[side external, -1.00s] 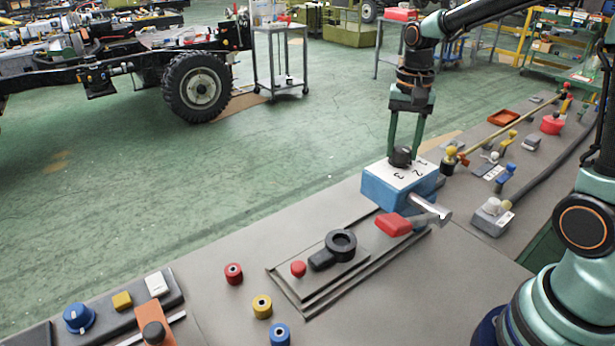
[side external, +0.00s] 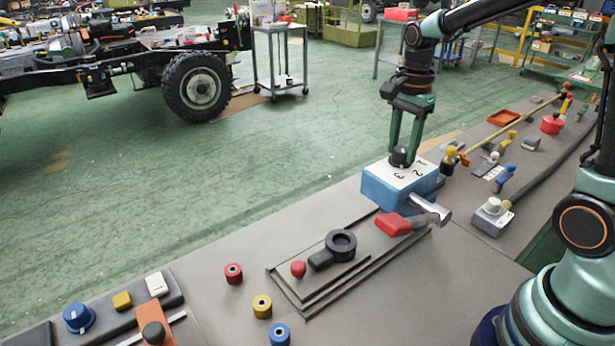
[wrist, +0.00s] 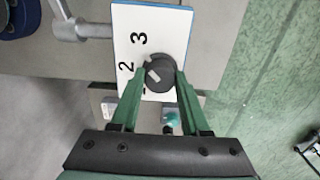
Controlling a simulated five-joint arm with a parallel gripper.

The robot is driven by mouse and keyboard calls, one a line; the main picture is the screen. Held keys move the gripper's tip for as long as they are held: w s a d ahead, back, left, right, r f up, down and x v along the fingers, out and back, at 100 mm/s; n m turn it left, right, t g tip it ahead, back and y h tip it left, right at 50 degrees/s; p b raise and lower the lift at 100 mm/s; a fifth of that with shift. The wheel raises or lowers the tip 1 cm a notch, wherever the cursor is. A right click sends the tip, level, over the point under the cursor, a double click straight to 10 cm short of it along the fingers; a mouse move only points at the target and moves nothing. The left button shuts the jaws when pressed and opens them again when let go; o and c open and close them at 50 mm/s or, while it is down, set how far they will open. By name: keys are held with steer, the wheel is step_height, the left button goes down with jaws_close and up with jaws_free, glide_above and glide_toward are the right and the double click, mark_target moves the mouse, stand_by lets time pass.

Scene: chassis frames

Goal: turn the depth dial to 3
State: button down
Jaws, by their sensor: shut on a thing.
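The depth dial is a dark round knob (side external: 401,158) on the white top of a blue box (side external: 392,192), marked 1, 2 and 3. In the wrist view the knob (wrist: 160,76) has a short pale pointer mark on the side facing the numbers. It seems to lie toward the 2, but its exact direction is hard to read. My gripper (side external: 402,155) reaches down from above, its two green fingers shut on the knob from both sides. In the wrist view the fingertips (wrist: 162,76) touch the knob's edges, and the 1 is partly hidden.
A grey lever (side external: 432,212) sticks out from the box's front, close to a red block (side external: 393,224). A black ring-ended handle (side external: 339,245) with a red knob (side external: 298,268) lies on the plate nearer the camera. Several small controls stand behind the box to the right.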

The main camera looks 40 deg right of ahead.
mark_target(402, 148)
steer(key=shift+r, duration=0.1)
stand_by(0.3)
steer(key=shift+c, duration=1.9)
jaws_free()
step_height(402, 148, up, 12)
